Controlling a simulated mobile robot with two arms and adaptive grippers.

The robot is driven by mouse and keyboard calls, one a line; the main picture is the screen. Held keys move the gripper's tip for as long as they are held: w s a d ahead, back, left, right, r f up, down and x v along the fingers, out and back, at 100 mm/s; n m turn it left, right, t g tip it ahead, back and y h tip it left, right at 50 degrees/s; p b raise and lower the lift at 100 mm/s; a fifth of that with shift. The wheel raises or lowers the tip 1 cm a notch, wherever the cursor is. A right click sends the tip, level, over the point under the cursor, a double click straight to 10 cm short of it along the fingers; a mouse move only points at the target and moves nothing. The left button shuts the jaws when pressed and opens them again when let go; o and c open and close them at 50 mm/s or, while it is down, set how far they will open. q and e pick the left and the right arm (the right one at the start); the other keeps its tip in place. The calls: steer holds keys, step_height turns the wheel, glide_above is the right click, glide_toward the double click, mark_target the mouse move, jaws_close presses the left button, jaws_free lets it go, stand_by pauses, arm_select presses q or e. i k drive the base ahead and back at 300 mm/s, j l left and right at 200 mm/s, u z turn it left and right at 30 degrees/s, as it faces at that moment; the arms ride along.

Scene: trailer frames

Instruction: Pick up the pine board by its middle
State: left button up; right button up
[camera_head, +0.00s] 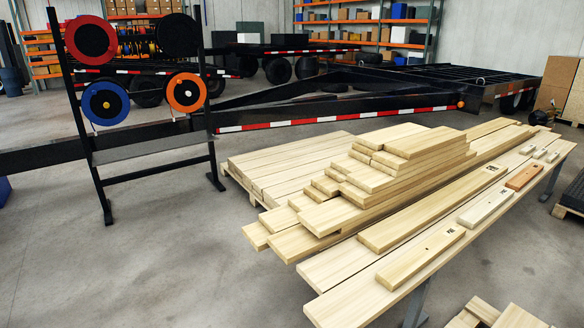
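Several pale wooden boards lie on a long wooden worktop (340,305) at the right. A stepped stack of boards (405,165) rises in its middle. A long board (420,218) lies flat in front of the stack. A shorter pale board (421,258) with a dark mark lies near the front edge. A whitish board (485,208) and a reddish-brown board (524,176) lie farther along. I cannot tell which one is the pine board. Neither gripper is in view.
A black rack with colored discs (103,103) stands at the left. A low board stack (285,165) sits behind the worktop. Wood pieces (515,317) lie at the bottom right. A black trailer frame (330,100) crosses behind. The concrete floor at the lower left is clear.

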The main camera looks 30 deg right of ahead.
mark_target(395, 275)
steer(key=i+z, duration=0.65)
steer(key=z, duration=0.15)
steer(key=i+j+z, duration=0.2)
steer(key=z, duration=0.25)
steer(key=i+j+z, duration=0.4)
steer(key=l, duration=0.1)
